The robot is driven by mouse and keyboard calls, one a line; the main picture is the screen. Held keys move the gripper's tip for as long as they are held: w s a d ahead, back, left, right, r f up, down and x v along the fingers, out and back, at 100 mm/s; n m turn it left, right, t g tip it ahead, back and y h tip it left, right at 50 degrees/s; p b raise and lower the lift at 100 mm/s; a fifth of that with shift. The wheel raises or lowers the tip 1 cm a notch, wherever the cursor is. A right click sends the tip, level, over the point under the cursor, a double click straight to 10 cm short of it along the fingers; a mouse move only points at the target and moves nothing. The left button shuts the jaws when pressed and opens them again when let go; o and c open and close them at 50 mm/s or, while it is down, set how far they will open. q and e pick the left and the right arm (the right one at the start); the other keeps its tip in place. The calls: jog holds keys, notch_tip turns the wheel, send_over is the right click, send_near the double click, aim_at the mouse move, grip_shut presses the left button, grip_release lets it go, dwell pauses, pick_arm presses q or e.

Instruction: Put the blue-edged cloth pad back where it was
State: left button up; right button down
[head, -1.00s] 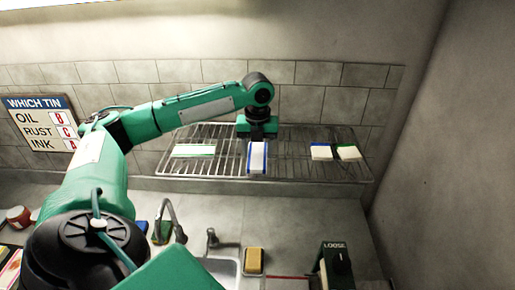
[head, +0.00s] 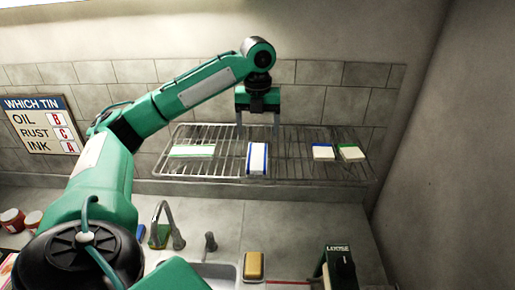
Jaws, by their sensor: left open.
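A white cloth pad with blue edges (head: 257,159) lies on the wire rack (head: 296,172), near the middle and at the front. My left gripper (head: 257,124) is above and behind this pad, pointing down, with its two fingers spread and nothing between them. The gripper is apart from the pad. A second, cream pad with a blue edge (head: 323,153) lies further right on the rack. My right gripper is not in view.
A green-edged cream pad (head: 351,154) is at the rack's right, and a white-and-green pad (head: 192,151) at its left. Below are a faucet (head: 166,225), a yellow sponge (head: 254,266) and a dark box marked LOOSE (head: 340,266). A sign (head: 42,125) is on the wall.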

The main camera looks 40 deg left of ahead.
pick_arm(q)
jog(key=shift+r, duration=2.2)
